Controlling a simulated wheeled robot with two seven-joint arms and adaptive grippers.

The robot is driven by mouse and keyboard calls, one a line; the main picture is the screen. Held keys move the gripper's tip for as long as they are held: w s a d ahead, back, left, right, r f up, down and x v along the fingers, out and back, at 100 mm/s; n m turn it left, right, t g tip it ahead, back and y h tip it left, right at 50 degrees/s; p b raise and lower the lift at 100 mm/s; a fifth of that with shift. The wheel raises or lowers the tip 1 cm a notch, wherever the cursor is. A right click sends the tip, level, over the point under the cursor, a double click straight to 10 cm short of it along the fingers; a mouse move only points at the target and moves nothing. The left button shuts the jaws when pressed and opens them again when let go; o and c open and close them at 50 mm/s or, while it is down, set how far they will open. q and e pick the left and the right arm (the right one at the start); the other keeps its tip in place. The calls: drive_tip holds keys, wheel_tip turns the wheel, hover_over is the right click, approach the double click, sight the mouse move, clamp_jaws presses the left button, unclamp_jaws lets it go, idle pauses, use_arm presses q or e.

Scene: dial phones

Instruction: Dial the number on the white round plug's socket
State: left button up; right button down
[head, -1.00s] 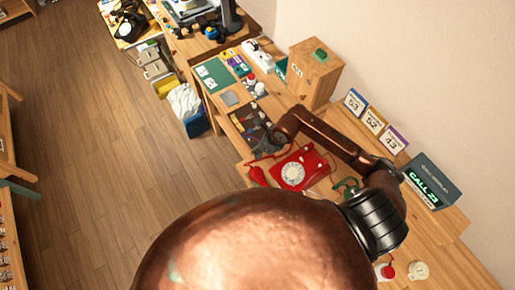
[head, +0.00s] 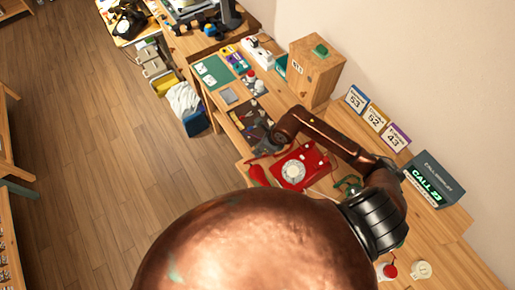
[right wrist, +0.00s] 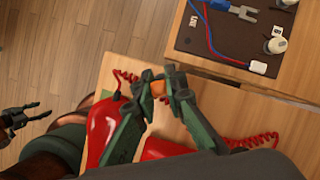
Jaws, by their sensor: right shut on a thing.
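The red dial phone (head: 298,166) with its white dial stands on the wooden table. Its red handset (head: 257,174) lies to the left of it, and a red handset (right wrist: 104,127) shows in the right wrist view. My right gripper (head: 264,150) is near the phone, partly hidden by my arm. In the right wrist view its green fingers (right wrist: 160,88) are shut on a small orange thing (right wrist: 158,89), which I cannot identify. A dark board (right wrist: 225,38) holds a white round piece (right wrist: 275,45) and cords; labels are unreadable. My left gripper (right wrist: 25,117) shows at the left edge.
A dark display box (head: 432,183) reads "CALL 23". Several number cards (head: 374,119) stand along the wall, reading 53, 52 and 43. A wooden box (head: 314,72) stands at the back. The floor is clear at the left.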

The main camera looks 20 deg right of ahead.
drive_tip(key=c, duration=1.9)
unclamp_jaws()
drive_tip(key=v, duration=1.2)
drive_tip(key=x, duration=1.2)
drive_tip(key=shift+r+p, duration=0.3)
drive_tip(key=shift+r, duration=0.1)
